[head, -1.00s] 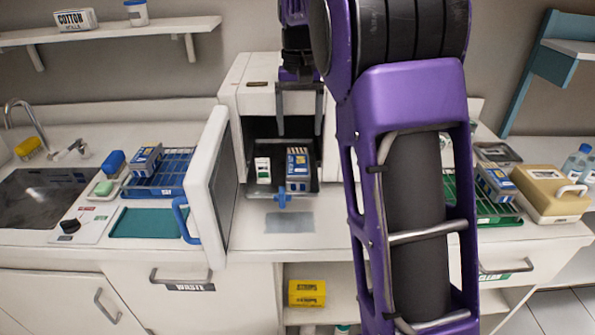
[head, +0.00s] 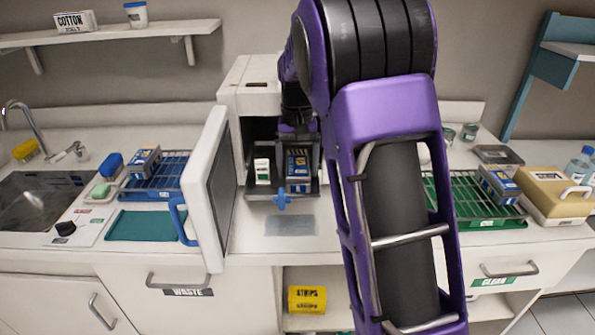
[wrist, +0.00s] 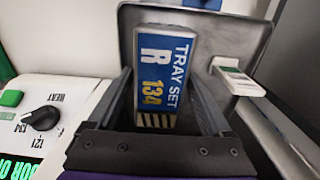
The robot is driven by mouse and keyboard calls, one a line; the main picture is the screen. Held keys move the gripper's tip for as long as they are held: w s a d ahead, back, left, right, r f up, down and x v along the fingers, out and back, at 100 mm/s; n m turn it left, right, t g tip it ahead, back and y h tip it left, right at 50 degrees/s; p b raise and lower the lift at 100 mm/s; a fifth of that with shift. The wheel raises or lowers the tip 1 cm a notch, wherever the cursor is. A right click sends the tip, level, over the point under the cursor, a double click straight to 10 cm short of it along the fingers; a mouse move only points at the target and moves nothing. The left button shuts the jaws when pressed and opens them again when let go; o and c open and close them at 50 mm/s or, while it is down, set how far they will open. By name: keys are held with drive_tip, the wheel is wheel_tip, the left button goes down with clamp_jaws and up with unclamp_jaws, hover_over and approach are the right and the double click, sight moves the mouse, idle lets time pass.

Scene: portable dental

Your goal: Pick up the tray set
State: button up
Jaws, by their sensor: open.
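A blue tray set box (head: 298,163) sits on a dark metal tray (head: 262,193) in the mouth of the white open-doored unit (head: 250,98). My gripper (head: 299,146) is open over the box. In the wrist view the fingers of my gripper (wrist: 161,95) lie on the left and right of it with visible gaps. Whether the fingertips reach below the top of the box, I cannot tell.
A white and green indicator (head: 262,171) stands left of the tray set, close by. The open door (head: 213,190) stands to the left. A blue clip (head: 282,199) is at the tray's front.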

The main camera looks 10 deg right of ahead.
clamp_jaws()
drive_tip(key=shift+r, duration=0.1)
idle(0.4)
